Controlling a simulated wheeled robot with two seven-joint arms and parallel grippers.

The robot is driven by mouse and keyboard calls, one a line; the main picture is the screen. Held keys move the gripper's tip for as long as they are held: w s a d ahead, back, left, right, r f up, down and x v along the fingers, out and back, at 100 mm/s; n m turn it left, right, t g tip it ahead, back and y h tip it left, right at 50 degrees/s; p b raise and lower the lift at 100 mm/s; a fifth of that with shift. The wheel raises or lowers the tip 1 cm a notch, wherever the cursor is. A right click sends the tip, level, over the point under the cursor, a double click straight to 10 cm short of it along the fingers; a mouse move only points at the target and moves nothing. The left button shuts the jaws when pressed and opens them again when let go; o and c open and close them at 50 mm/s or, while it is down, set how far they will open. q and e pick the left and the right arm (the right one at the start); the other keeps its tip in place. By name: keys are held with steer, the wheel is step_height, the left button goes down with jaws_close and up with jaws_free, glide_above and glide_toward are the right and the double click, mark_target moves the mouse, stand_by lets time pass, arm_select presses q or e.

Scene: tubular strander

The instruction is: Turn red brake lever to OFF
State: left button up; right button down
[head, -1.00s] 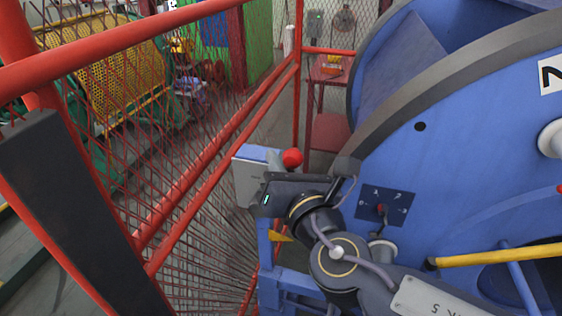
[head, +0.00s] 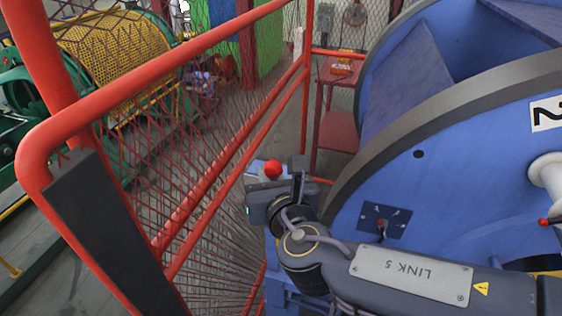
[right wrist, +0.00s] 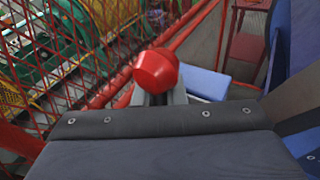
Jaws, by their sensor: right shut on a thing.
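The brake lever's red ball knob (head: 273,169) shows beside the blue machine, near the red mesh fence. It is large in the right wrist view (right wrist: 156,70), standing just above my fingertips. My right gripper (right wrist: 158,98) is shut on the lever just below the knob. The lever's shaft is hidden by the fingers and the gripper body. In the head view, my right arm reaches in from the lower right and covers the lever's base. No OFF mark is readable at the lever. My left gripper is not in view.
The red mesh fence (head: 177,237) runs close on the left of the lever. The blue wheel (head: 455,170) stands close on the right. A dark plate with a small red switch (head: 381,224) is on the blue machine. A red stand (head: 337,131) is behind.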

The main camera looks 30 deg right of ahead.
steer(key=shift+w+a+f+n+g+h+p, duration=0.15)
steer(key=shift+w+a+n+g+h+p, duration=0.15)
steer(key=shift+w+a+n+g+p, duration=0.9)
steer(key=shift+s+d+t, duration=0.1)
steer(key=shift+d+t, duration=0.15)
steer(key=shift+t, duration=0.05)
steer(key=c, duration=1.5)
jaws_free()
steer(key=p+v, duration=0.1)
steer(key=v, duration=0.6)
steer(key=shift+s, duration=0.4)
